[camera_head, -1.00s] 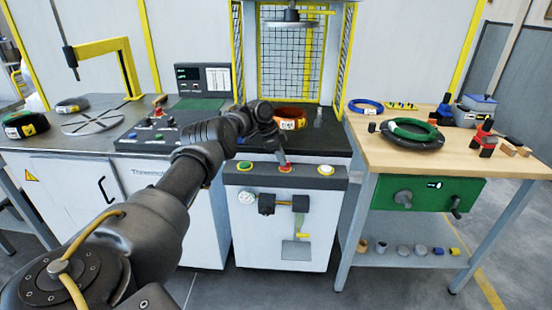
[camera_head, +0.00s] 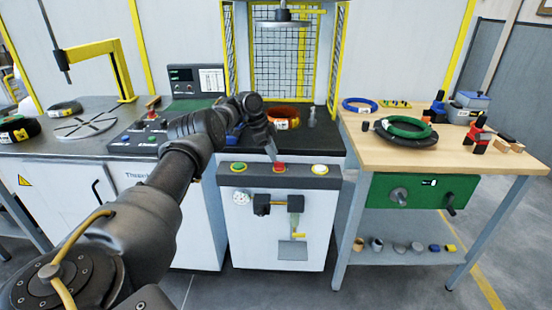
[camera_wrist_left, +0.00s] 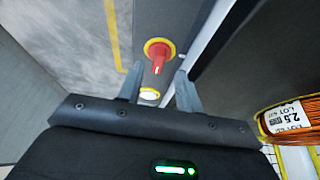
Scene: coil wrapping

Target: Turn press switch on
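The press's front panel (camera_head: 300,181) carries a green button (camera_head: 239,167), a red switch (camera_head: 279,169) and a white button with a yellow ring (camera_head: 320,170). My left gripper (camera_head: 272,154) points down just above and behind the red switch. In the left wrist view the red switch (camera_wrist_left: 158,54) on its yellow base shows just beyond and between the fingertips. My left gripper (camera_wrist_left: 160,75) is open there, with its two fingers apart. The white button (camera_wrist_left: 149,95) also shows between the fingers. Whether a finger touches the switch cannot be told. My right gripper is not in view.
An orange coil (camera_head: 283,118) lies on the press bed behind the panel, near a small bottle (camera_head: 312,118). Yellow-framed mesh guards (camera_head: 285,60) surround the press. A wooden table (camera_head: 375,150) with a green coil (camera_head: 406,127) stands on the right. The floor in front is clear.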

